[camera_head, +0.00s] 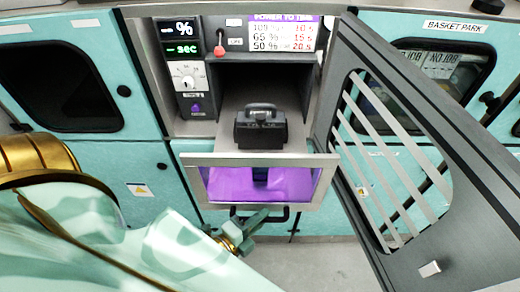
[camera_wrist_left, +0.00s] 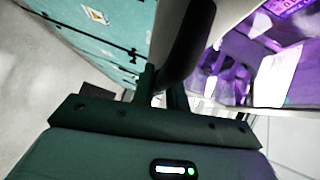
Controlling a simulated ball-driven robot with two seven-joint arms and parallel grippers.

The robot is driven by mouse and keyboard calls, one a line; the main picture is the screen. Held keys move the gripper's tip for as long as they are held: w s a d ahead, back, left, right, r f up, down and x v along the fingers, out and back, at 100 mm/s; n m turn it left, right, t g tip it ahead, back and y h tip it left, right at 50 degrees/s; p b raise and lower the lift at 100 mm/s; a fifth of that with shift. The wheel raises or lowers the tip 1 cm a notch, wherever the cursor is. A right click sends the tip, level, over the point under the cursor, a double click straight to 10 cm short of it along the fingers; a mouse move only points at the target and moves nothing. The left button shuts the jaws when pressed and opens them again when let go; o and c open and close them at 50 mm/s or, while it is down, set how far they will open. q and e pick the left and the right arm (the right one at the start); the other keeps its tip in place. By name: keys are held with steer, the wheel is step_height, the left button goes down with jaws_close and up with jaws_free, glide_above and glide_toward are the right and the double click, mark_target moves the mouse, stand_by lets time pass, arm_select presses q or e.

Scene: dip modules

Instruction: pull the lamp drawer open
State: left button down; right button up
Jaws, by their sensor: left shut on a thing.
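The lamp drawer (camera_head: 322,162) has a pale metal frame and a see-through front glowing purple. It stands out from the opening in the middle of the head view. Its black bar handle (camera_head: 284,216) is below the front. My left gripper (camera_head: 258,222) comes in from the lower left and is shut on the handle. The wrist view shows the dark handle (camera_wrist_left: 188,40) between my left gripper's fingers (camera_wrist_left: 162,90), with the purple drawer interior (camera_wrist_left: 232,70) to the right. My arm and gripper hide part of the handle's left end. My right gripper is not in view.
A black box with a handle (camera_head: 260,132) sits above the drawer, inside the opening. A dark barred door (camera_head: 400,130) stands open on the right, close to the drawer. A control panel with a red-knobbed lever (camera_head: 219,48) is at upper left. Grey floor (camera_head: 300,262) is clear below.

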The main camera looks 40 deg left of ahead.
arm_select(q)
steer(key=shift+s+d, duration=0.55)
steer(key=shift+s, duration=0.35)
steer(key=shift+f, duration=0.1)
steer(key=c, duration=1.7)
jaws_free()
steer(key=b+v, duration=0.2)
steer(key=v, duration=1.4)
steer(key=shift+s, duration=0.1)
